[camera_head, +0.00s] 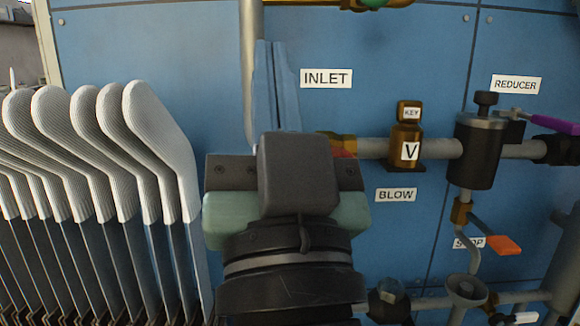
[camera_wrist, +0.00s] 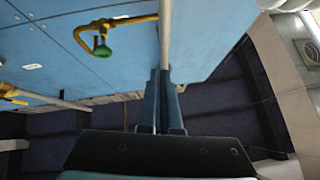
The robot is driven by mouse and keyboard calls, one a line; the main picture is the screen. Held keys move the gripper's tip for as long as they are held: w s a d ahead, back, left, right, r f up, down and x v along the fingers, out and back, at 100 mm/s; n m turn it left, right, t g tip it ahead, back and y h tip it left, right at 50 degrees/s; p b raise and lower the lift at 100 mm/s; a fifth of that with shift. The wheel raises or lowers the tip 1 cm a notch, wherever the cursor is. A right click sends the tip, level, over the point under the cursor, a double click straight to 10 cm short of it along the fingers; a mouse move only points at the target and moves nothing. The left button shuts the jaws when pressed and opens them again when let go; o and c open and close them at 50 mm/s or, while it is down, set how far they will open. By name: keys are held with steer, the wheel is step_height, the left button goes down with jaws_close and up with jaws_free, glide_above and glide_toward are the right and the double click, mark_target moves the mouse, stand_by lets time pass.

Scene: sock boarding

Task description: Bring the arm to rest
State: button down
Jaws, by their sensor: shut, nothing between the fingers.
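My gripper (camera_head: 272,50) points upward in the head view, its two blue fingers side by side in front of the blue panel, left of the INLET label (camera_head: 326,78). The fingers are shut and hold nothing. In the wrist view my gripper (camera_wrist: 160,74) shows the fingers together, in line with a grey vertical pipe (camera_wrist: 165,35). I cannot tell whether they touch the pipe. My gripper body and wrist hide part of the panel and piping behind them.
White socks on boards (camera_head: 158,125) stand in a row at the left, close to my wrist. A brass valve marked V (camera_head: 405,147), a dark reducer (camera_head: 478,152) and an orange-handled stop valve (camera_head: 495,243) are at the right. A yellow pipe with a green knob (camera_wrist: 102,50) is above.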

steer(key=s+r+h+p, duration=0.1)
steer(key=r+p, duration=1.8)
steer(key=r, duration=0.2)
steer(key=s+d+r+t+h+p, duration=0.1)
steer(key=s+r+h+p, duration=0.1)
steer(key=r+p, duration=1.7)
step_height(320, 180, up, 4)
steer(key=shift+s+f+t+p, duration=0.25)
steer(key=shift+s+t+p, duration=0.05)
steer(key=shift+d, duration=0.25)
